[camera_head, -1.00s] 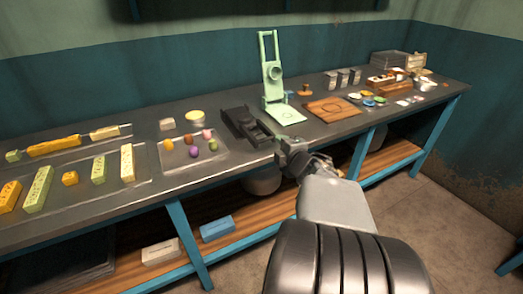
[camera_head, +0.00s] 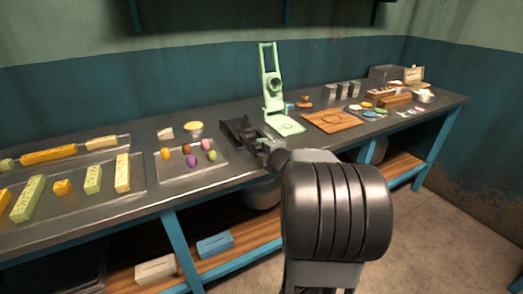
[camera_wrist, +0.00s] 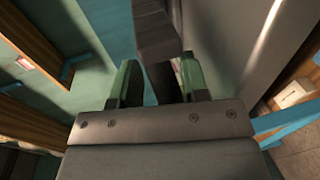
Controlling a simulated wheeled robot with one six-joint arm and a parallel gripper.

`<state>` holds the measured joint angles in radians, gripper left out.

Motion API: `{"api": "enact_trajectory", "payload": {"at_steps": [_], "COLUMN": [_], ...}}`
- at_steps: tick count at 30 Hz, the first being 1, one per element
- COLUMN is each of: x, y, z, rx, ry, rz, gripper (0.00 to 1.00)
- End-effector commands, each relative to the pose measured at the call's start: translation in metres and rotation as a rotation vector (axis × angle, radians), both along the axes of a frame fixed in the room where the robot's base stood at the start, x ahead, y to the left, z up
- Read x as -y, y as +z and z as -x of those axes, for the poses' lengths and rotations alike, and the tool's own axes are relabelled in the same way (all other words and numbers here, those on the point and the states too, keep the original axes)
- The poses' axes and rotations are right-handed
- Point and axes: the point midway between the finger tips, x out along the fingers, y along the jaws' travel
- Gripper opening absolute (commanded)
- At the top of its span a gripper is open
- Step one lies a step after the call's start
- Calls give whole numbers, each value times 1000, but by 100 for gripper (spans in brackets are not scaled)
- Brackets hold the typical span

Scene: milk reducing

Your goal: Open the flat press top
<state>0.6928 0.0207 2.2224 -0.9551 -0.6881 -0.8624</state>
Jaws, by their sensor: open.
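A dark, low flat press (camera_head: 236,131) lies on the bench in the head view, left of the green press. Its top looks down, lying low. My gripper (camera_head: 268,147) is at the press's near right end, partly hidden by my arm. In the wrist view my gripper (camera_wrist: 159,82) has its two green fingers apart. A dark bar (camera_wrist: 155,35), apparently part of the flat press, reaches down between the fingers. I cannot tell whether the fingers touch it.
A light green press (camera_head: 271,92) stands just behind with its upper part raised. A wooden board (camera_head: 328,121) is to the right. A tray (camera_head: 176,172) of colored pieces is to the left. Shelves run below the bench (camera_head: 150,197).

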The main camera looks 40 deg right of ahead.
Motion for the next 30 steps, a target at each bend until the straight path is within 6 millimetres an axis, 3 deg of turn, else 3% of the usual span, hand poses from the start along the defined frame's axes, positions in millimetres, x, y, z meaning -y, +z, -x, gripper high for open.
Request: {"api": "enact_trajectory", "payload": {"at_steps": [6,16,28,30], "x": [1,2,2,2], "y": [-3,-3,-3,-3], "z": [-12,-14,-13,-13], "rx": [-1,-1,-1,-1], "ry": [1,0,0,0], "rz": [-1,-1,-1,-1], "gripper": [41,40,2,0]}}
